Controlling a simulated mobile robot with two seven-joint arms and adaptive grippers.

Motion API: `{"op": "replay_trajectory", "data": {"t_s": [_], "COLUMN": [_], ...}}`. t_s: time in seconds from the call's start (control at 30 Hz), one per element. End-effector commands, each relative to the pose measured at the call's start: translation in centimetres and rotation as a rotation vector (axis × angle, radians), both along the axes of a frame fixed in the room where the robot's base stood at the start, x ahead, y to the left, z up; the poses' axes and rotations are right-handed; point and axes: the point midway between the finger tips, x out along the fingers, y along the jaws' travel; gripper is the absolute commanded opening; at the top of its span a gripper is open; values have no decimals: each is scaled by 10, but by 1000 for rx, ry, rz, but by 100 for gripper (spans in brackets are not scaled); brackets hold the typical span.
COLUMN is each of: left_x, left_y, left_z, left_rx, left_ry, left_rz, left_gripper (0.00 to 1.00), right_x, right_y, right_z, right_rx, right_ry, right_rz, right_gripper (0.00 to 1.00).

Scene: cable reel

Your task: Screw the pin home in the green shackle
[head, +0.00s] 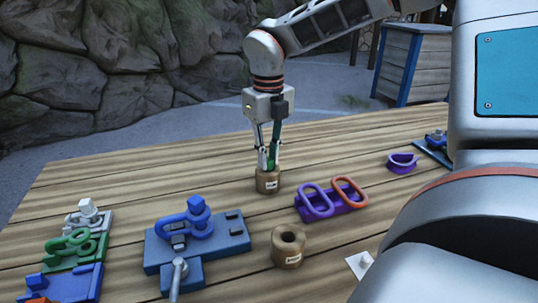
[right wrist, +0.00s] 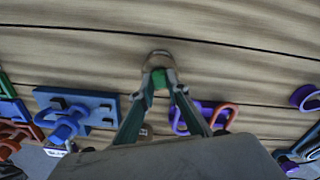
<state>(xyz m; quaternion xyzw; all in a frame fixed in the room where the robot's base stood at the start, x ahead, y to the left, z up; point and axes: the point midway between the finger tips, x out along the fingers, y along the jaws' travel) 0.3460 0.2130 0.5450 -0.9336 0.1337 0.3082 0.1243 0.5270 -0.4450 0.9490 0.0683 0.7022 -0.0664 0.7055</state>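The green shackle (head: 72,242) lies in a grey and green holder at the left of the table in the head view. My right gripper (head: 267,160) points down at a small brown labelled cup (head: 267,182) near the table's middle. A bright green piece, which looks like the pin (right wrist: 159,79), shows between the fingertips in the right wrist view. The fingers look shut on it, just at the cup's mouth. Its lower end is hidden, so I cannot tell whether it is still inside the cup. My left gripper is not in view.
A blue fixture with a blue shackle (head: 187,222) stands at front left. A second brown cup (head: 289,247) stands at the front middle. A purple holder (head: 344,203) with purple and orange links is right of my gripper. The table's far left is clear.

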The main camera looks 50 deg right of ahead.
Motion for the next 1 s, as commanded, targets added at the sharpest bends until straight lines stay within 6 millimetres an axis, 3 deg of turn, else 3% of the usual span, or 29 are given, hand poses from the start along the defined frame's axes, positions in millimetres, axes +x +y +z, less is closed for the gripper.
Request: {"op": "replay_trajectory", "data": {"t_s": [0.03, 0.27, 1.0], "left_x": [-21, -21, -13], "left_y": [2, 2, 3], "left_z": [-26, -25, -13], "left_rx": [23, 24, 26], "left_ry": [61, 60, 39], "left_rz": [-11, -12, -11], "left_gripper": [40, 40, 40], "right_x": [0, 0, 0], "right_y": [-1, -1, -1], "right_z": [-9, -6, 37], "right_rx": [-1, -3, -1], "right_ry": [11, 12, 8], "right_rz": [-1, -1, -1], "right_gripper": [0, 0, 0]}}
